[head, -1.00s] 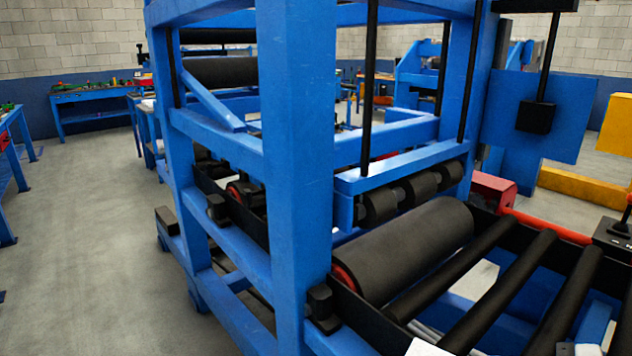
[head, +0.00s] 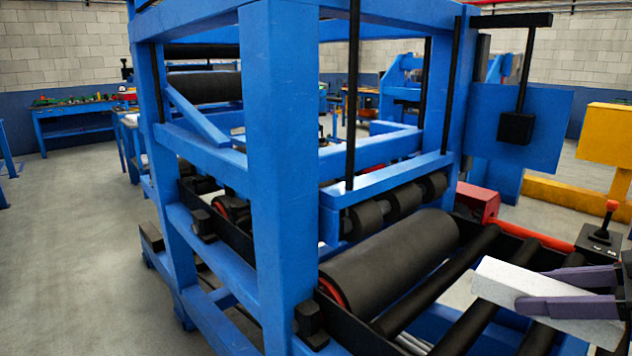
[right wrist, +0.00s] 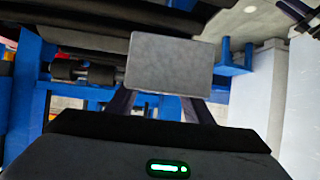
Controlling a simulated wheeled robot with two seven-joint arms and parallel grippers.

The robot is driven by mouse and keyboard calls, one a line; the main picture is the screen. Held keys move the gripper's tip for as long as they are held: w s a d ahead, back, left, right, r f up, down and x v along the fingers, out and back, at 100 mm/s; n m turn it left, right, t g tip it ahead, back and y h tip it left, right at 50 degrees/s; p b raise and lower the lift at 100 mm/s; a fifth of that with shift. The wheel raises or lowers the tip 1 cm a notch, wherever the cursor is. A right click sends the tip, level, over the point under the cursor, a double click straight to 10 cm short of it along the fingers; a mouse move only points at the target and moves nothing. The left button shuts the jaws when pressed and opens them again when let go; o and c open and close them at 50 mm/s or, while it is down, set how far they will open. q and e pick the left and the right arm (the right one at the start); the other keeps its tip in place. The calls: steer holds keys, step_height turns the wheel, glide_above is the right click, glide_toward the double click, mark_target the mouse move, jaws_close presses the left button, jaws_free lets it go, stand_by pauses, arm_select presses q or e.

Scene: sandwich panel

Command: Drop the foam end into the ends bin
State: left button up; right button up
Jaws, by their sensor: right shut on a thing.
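A pale grey-white foam end (head: 530,284) is at the right of the head view, held above the black rollers of the blue machine. My right gripper (head: 570,292) comes in from the right edge, its purple-grey fingers shut on the foam end. In the right wrist view the foam end (right wrist: 170,64) shows as a grey rectangular face beyond the dark gripper body, with the fingers (right wrist: 163,106) partly hidden behind it. My left gripper is not in view. I cannot make out the ends bin in either view.
A blue machine frame (head: 282,170) with a thick black roller (head: 390,262) and thinner rollers (head: 440,285) fills the middle. A joystick box (head: 600,238) stands at the right. A yellow frame (head: 605,140) is behind it. Open grey floor (head: 70,260) lies at the left.

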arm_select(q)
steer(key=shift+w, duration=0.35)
arm_select(e)
steer(key=w+d+r+m+h, duration=0.1)
steer(key=w+d+r, duration=0.4)
steer(key=d+r, duration=0.2)
steer(key=shift+w+d+t, duration=0.3)
steer(key=shift+d+t, duration=0.1)
steer(key=shift+d, duration=0.65)
steer(key=shift+f, duration=0.1)
